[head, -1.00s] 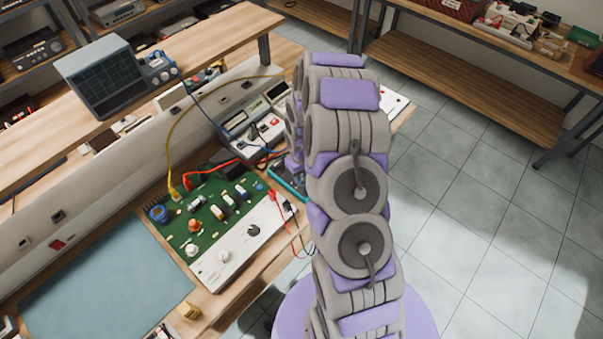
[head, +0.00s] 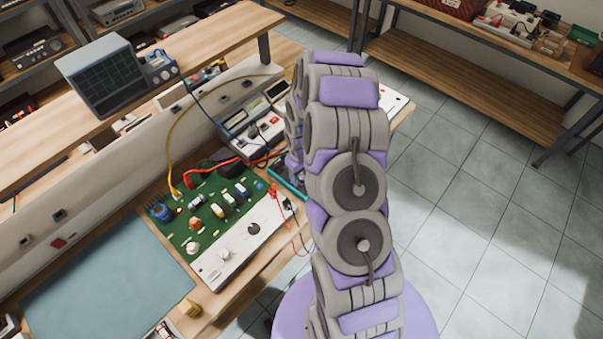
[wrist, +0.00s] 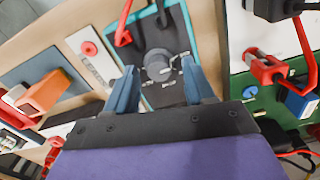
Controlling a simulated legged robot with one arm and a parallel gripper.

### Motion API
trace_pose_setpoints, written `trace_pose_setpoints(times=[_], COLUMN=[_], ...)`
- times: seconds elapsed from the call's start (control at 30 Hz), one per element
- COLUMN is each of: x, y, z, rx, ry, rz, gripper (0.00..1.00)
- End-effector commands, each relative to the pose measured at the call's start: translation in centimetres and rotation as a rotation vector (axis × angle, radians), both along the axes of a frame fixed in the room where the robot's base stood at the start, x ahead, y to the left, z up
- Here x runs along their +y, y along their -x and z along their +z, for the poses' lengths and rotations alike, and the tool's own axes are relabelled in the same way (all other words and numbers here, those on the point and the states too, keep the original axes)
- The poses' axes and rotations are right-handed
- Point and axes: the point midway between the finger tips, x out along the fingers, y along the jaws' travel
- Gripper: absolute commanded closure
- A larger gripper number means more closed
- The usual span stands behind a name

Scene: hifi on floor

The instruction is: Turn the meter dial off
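The meter (wrist: 178,98) shows in the wrist view as a dark grey face with a teal rim. Its round grey dial (wrist: 158,66) has white marks around it and sits near the upper middle. My gripper (wrist: 160,70) is open, with one blue finger left of the dial and one right of it. Both fingers look apart from the dial. Whether their tips are level with it or above it I cannot tell. In the head view only a teal edge of the meter (head: 288,184) shows beside my arm, and my gripper is hidden.
A green circuit board (head: 212,212) with a white knob panel (head: 240,245) lies left of my arm. Red leads (wrist: 125,30) run near the meter. A yellow cable (head: 170,140) and an oscilloscope (head: 105,80) are farther back. A blue mat (head: 105,285) is clear.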

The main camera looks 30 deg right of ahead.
Motion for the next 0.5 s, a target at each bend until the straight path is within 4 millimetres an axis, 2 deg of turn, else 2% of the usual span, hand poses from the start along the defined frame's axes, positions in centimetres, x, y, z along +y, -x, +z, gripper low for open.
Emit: trace_pose_setpoints(times=[0.27,0.37,0.5], x=[0.0,0.0,0.0], y=[0.0,-0.1,-0.1], z=[0.2,1.0,3.2], rx=[0.0,-0.002,-0.003], ry=[0.0,0.001,0.0], rz=[0.0,0.0,-0.001], gripper=[0.46,0.46,0.46])
